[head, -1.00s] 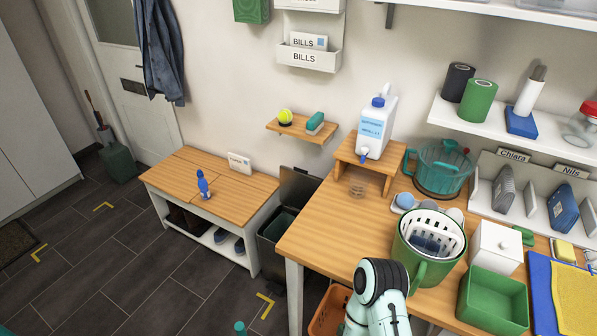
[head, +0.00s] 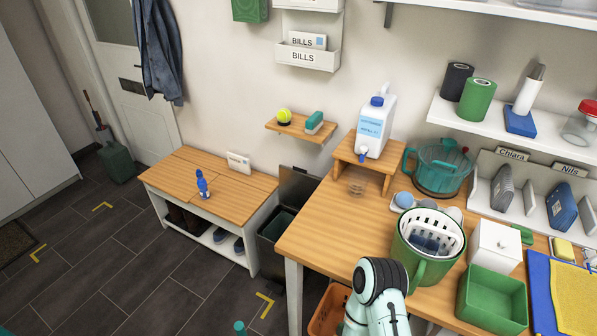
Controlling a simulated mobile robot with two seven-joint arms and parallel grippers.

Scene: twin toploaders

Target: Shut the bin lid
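The bin (head: 268,240) is a dark box on the floor between the wooden bench and the table. Its lid (head: 298,186) stands up, tilted back near the wall, so the bin is open and its dark inside shows. The table corner hides part of the bin's right side. My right arm shows at the bottom centre, in front of the table, but its gripper is not in view. My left gripper is not in view.
An orange basket (head: 328,310) is under the table. The dark floor (head: 170,270) in front is largely clear.

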